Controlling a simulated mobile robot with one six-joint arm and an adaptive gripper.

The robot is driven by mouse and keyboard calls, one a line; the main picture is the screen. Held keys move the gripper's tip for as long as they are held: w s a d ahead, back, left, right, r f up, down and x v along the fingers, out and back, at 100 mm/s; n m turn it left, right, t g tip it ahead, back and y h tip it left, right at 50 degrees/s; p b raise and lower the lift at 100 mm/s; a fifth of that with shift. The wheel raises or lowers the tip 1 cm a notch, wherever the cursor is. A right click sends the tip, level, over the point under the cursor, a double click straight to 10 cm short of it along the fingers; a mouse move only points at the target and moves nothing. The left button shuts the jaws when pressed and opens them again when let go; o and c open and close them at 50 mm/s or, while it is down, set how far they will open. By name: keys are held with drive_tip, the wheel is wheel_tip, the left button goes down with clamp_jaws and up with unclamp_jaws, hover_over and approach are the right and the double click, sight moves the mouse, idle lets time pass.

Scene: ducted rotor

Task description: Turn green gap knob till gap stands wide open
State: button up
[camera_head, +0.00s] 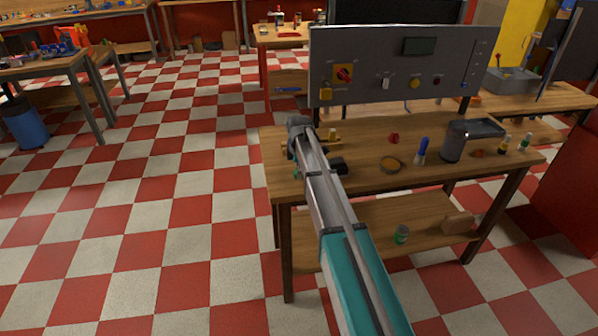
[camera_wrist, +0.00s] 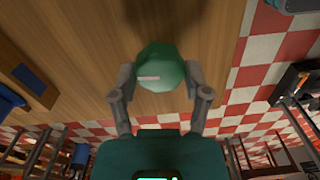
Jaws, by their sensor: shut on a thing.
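The green knob (camera_wrist: 161,58) is a rounded, many-sided green piece with a pale mark on its face, seen close up in the wrist view. My gripper (camera_wrist: 159,74) has one grey finger on each side of it and is shut on it. In the head view my arm reaches to the left end of the wooden workbench (camera_head: 365,128). There, my own wrist and arm largely hide the gripper and knob. I cannot make out the gap or how wide it stands in either view.
A grey control panel (camera_head: 375,65) with a red switch and buttons stands along the bench's back edge.

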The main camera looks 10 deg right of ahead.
drive_tip(key=shift+m, duration=0.4)
drive_tip(key=m, duration=1.9)
idle(0.4)
drive_tip(key=o, duration=1.1)
